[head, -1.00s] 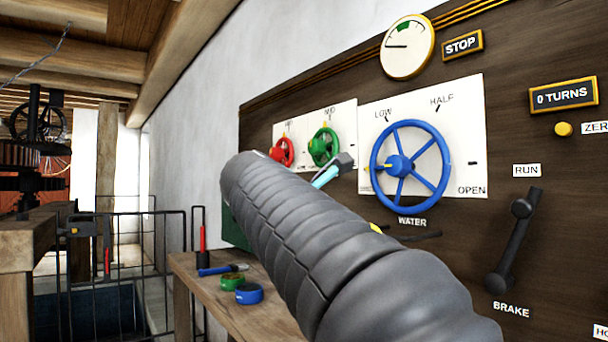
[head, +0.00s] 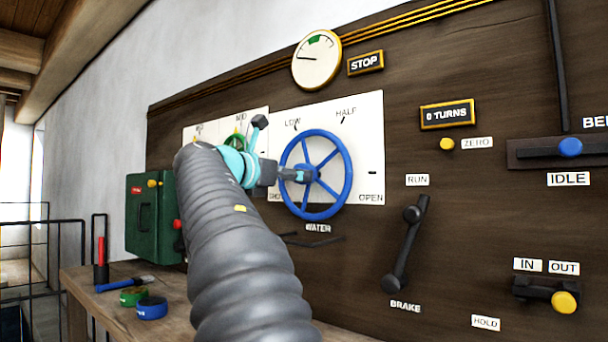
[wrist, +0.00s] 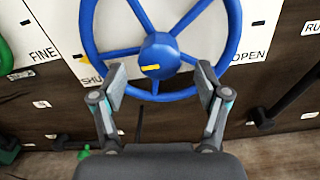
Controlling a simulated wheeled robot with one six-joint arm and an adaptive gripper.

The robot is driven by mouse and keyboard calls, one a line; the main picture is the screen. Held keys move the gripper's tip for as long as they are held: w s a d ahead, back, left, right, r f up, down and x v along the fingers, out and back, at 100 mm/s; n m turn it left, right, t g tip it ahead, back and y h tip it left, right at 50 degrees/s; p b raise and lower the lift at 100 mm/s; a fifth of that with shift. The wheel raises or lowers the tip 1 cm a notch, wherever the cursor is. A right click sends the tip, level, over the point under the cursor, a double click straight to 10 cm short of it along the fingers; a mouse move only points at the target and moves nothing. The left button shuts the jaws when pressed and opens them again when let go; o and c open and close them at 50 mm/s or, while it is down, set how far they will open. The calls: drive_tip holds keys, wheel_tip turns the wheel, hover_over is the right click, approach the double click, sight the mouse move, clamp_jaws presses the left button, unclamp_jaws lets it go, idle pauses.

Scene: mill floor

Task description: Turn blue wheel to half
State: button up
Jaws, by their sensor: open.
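The blue wheel (head: 349,174) is mounted on a white plate (head: 371,130) above the label WATER. In the head view, LOW and HALF are above the wheel and OPEN is at its lower right. The wrist view shows the blue wheel's hub (wrist: 160,50) with a short yellow mark pointing left, towards the partly hidden SHUT label (wrist: 91,78). My gripper (wrist: 161,82) is open and empty. Its fingers are spread to either side below the hub and overlap the lower rim in the picture. In the head view, my gripper (head: 297,175) is in front of the wheel's left side. Contact cannot be told.
A green wheel (head: 235,141) is left of the blue one, partly behind my arm. A brake lever (head: 405,245) is on the panel at right. A green box (head: 150,215) and a wooden bench (head: 185,322) with small items are at lower left.

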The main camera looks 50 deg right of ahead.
drive_tip(key=shift+w+d, duration=0.15)
drive_tip(key=shift+d, duration=1.1)
drive_tip(key=shift+w+d, duration=0.1)
drive_tip(key=shift+d, duration=1.15)
drive_tip(key=c, duration=1.2)
